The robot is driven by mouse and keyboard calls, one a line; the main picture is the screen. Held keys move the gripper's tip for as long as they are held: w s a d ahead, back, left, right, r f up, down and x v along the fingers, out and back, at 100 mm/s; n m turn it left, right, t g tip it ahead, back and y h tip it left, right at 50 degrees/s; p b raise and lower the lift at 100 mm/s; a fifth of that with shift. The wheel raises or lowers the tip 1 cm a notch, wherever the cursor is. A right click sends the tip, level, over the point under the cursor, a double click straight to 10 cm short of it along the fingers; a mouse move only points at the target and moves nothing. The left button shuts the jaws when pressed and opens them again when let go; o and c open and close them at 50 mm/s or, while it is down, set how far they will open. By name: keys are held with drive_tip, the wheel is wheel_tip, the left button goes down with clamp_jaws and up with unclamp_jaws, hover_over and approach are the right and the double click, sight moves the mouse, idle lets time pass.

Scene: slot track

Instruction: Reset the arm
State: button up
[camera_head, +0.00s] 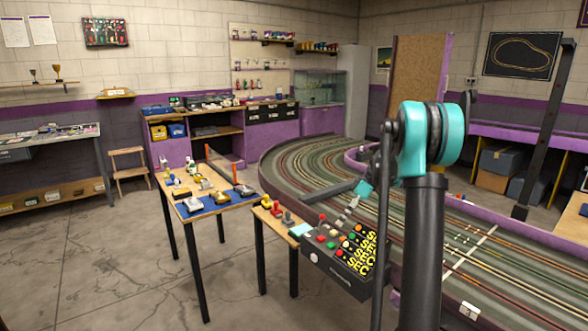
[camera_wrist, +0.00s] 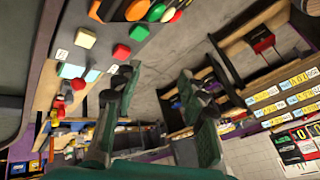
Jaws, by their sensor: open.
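My gripper (camera_wrist: 157,88) is open in the wrist view, with its two dark green fingers apart and nothing between them. Part of my teal and black arm stands in the right half of the head view and hides some of the track behind it. In the head view I cannot make out the gripper's fingers clearly. A control box (camera_head: 340,262) with coloured buttons and yellow lettering stands in front of the arm. In the wrist view, its red button (camera_wrist: 121,52) and green button (camera_wrist: 139,32) show above the left finger.
The slot track (camera_head: 300,165) with purple walls curves behind the control box. A work table (camera_head: 215,208) with small cars on a blue mat stands left of it. A low wooden stool (camera_head: 129,165) is farther back. Open concrete floor (camera_head: 90,255) lies at the left.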

drive_tip(key=s+f+m+t+h, duration=0.2)
drive_tip(key=s+f+m, duration=0.1)
drive_tip(key=s, duration=0.8)
drive_tip(key=s+f+m+t+h, duration=0.2)
drive_tip(key=s+m, duration=0.3)
drive_tip(key=s, duration=0.6)
drive_tip(key=s+d+f+m+t+h, duration=0.1)
drive_tip(key=s+f+m, duration=0.3)
drive_tip(key=s, duration=0.7)
drive_tip(key=shift+s+m+t+h, duration=0.15)
drive_tip(key=shift+m+t+h, duration=0.3)
drive_tip(key=shift+h, duration=0.45)
